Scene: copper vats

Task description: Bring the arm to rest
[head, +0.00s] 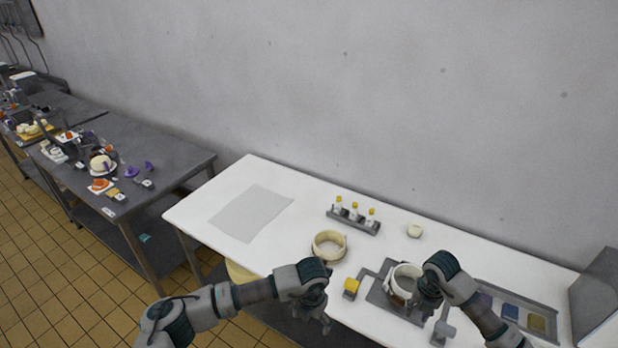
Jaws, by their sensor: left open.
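My left arm comes in from the lower left. Its gripper (322,316) hangs open and empty at the table's front edge, below a round cream ring-shaped vessel (328,246) and apart from it. My right gripper (424,302) points down at the right side of a white round pot (402,283) that stands on a grey fixture (377,294). The right fingers are mostly hidden by the wrist, so I cannot tell whether they grip the pot.
A grey tray with coloured squares (510,311) lies right. A cluttered dark table (150,150) stands left.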

